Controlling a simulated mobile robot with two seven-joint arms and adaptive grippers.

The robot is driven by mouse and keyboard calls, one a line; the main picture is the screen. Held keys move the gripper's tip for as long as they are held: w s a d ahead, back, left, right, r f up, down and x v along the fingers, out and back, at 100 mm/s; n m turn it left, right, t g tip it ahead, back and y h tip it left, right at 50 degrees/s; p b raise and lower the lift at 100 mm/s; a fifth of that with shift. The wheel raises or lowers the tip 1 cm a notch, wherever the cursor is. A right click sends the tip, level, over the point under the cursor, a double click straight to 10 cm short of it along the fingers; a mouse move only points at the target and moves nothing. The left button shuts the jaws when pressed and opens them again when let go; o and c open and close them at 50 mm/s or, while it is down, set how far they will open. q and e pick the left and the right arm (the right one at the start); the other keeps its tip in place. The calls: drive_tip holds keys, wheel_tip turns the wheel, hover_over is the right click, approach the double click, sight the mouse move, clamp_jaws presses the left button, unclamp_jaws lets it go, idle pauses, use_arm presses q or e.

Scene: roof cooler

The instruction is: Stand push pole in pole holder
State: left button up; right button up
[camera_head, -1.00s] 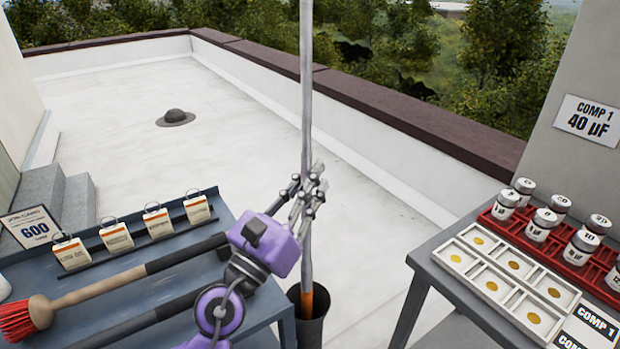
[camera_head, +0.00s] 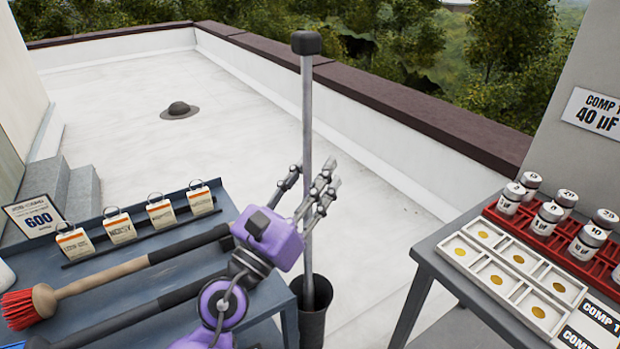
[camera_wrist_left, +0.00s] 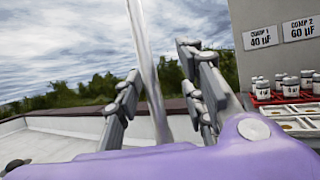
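The push pole (camera_head: 308,115) is a long grey pole with a black cap on top. It stands near upright, its lower end inside the dark round pole holder (camera_head: 313,325), which hides that end. My left gripper (camera_head: 307,185) is open, with its fingers on either side of the pole's shaft, above the holder. In the left wrist view the pole (camera_wrist_left: 150,75) rises between the spread fingers (camera_wrist_left: 160,95), with gaps showing beside it. My right gripper is not in view.
A blue-grey table (camera_head: 265,300) on the left holds a red-bristled broom (camera_head: 125,268), another dark shaft and several tags. A grey table (camera_head: 428,250) on the right holds a white tray (camera_head: 478,262) and a red rack (camera_head: 545,238) of jars. Open roof floor lies beyond.

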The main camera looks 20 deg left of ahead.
use_arm(q)
drive_tip(key=v, duration=0.3)
drive_tip(key=shift+s+f, duration=0.1)
drive_tip(key=shift+s, duration=0.2)
drive_tip(key=shift+v, duration=4.25)
drive_tip(key=shift+w, duration=0.1)
